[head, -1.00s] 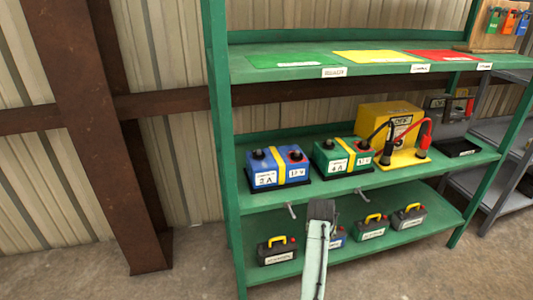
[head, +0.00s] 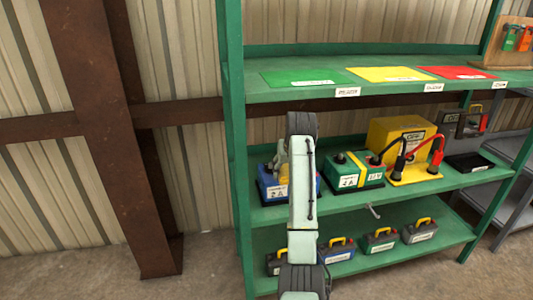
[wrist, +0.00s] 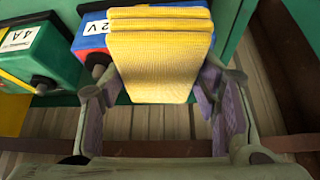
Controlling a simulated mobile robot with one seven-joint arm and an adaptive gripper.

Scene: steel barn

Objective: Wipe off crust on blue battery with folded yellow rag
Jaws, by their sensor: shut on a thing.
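The folded yellow rag (wrist: 158,62) is a thick ribbed stack between the fingers of my gripper (wrist: 160,85), which is shut on it. The blue battery (head: 268,192) stands at the left of the middle shelf. My arm and gripper cover much of it in the head view. In the wrist view the blue battery (wrist: 91,41) shows behind the rag, with part of a white label and one grey post. The rag overlaps the battery in this view; I cannot tell whether they touch. I cannot make out the crust.
A green battery (head: 344,165) stands right beside the blue one, with a yellow box (head: 392,132) and clamps farther right. The upper shelf with green, yellow and red mats (head: 300,77) lies above. Several small batteries sit on the bottom shelf.

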